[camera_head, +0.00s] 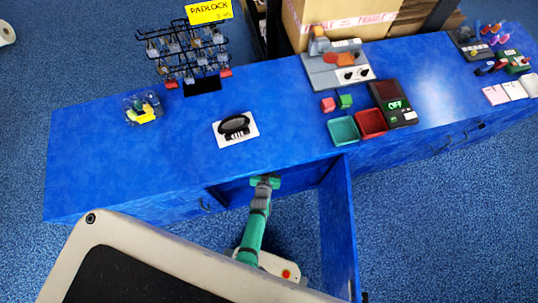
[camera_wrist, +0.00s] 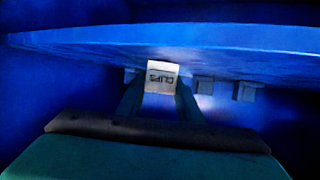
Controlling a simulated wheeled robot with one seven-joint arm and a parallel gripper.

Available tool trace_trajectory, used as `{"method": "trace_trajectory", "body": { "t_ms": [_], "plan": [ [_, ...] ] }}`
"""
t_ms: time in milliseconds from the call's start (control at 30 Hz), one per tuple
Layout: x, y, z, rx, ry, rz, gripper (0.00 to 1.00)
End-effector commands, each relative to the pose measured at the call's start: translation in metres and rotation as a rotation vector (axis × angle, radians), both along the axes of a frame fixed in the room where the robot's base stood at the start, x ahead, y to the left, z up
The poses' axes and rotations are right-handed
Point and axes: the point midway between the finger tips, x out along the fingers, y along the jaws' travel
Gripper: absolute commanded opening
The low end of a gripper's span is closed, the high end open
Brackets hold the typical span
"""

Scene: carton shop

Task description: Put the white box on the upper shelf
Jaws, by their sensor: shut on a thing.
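The white box (camera_wrist: 161,77), printed with the word "CLIPS", shows in the wrist view between the two fingers of my gripper (camera_wrist: 160,100). My gripper is shut on it inside the blue cabinet, and the box is near the edge of a blue shelf board (camera_wrist: 230,42). I cannot tell whether the box touches the board. In the head view my gripper (camera_head: 265,181) reaches into the open front of the blue cabinet (camera_head: 233,190), under the counter top. The box is hidden in that view.
The open cabinet door (camera_head: 338,228) stands out to the right of my arm. Small blocks (camera_wrist: 203,84) sit right of the box in the wrist view. On the counter top (camera_head: 285,115) are a padlock rack (camera_head: 190,52), a stapler-like black item (camera_head: 234,126) and red and green trays (camera_head: 371,123).

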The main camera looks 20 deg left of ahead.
Motion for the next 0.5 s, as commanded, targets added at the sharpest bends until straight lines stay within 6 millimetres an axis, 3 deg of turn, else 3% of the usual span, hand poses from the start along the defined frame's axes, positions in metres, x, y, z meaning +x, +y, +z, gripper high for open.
{"method": "trace_trajectory", "body": {
  "t_ms": [33,100,500],
  "plan": [
    [0.0000,-0.0002,-0.0013,0.000,0.001,0.000,0.35],
    [0.0000,-0.0001,-0.0009,0.000,0.000,0.000,0.51],
    [-0.0009,0.0004,0.0026,0.001,-0.001,0.001,0.51]
  ]
}}
